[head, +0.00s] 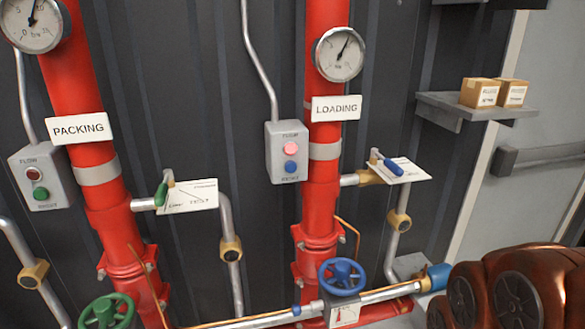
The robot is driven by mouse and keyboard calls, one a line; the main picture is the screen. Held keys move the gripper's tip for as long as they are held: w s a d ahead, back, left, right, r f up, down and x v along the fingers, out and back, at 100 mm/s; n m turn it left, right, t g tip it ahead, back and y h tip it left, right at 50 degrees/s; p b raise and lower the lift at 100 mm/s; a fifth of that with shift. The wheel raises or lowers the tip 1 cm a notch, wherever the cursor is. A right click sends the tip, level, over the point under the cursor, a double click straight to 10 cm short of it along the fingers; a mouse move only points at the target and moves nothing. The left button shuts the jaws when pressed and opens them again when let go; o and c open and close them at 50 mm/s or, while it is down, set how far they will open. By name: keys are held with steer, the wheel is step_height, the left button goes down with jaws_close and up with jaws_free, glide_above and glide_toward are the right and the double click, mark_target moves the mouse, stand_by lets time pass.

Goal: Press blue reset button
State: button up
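The blue reset button (291,166) is the lower button on a grey control box (287,176) in the middle of the head view. A lit pink-red light or button (291,148) sits above it. Lettering above and below the buttons is small; the lower word looks like "RESET". The box is beside the red pipe with the "LOADING" sign (336,108). My gripper is not in view, and nothing covers the blue button.
A second box (41,176) with a dark red and a green button is at left, near the "PACKING" sign (82,128). A blue handwheel (342,277), a blue-handled lever (386,162) and a shelf with boxes (474,108) are nearby. Dark red-brown machinery (510,290) fills the lower right.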

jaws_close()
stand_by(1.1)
